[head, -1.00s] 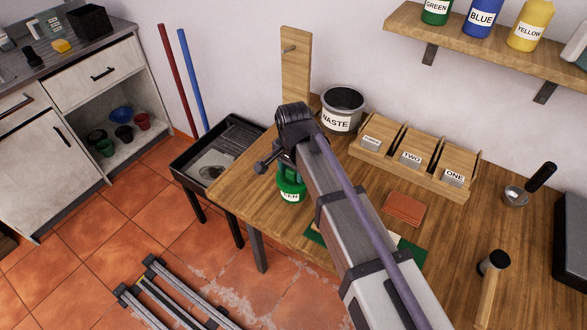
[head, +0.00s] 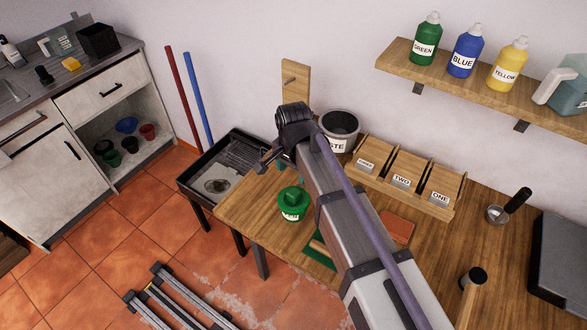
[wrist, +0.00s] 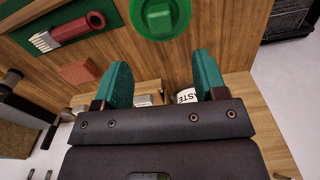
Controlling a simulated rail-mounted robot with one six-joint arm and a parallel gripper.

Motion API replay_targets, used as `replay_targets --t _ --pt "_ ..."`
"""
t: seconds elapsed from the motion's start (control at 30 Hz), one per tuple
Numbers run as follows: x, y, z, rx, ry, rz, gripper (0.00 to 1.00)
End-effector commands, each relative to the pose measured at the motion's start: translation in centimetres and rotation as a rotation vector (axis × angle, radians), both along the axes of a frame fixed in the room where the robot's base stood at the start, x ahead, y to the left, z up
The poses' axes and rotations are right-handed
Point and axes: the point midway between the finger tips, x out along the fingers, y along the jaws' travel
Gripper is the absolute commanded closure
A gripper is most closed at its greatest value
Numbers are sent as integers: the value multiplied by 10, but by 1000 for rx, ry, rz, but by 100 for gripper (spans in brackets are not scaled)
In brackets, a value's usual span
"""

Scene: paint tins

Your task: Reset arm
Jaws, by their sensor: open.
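My gripper (wrist: 161,78) is open, with its two teal fingers apart and nothing between them in the wrist view. In the head view my arm reaches over the wooden table (head: 250,230), its wrist near the back left part of the table.
A wooden rack labelled THREE, TWO, ONE (head: 404,181) stands at the back. A reddish block (head: 396,227) and a green mat (head: 317,256) with a brush (wrist: 68,31) lie on the table. A black tray stand (head: 238,152) is left. Green, blue and yellow bottles (head: 464,52) stand on the shelf.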

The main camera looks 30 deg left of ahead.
Motion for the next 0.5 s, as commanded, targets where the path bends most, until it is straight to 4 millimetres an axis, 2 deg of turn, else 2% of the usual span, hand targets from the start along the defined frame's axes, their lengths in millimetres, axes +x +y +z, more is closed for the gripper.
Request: replay_targets --t 0.03,0.5 --pt "0 0 6 0 0 0 35" --pt "0 0 2 0 0 43 35"
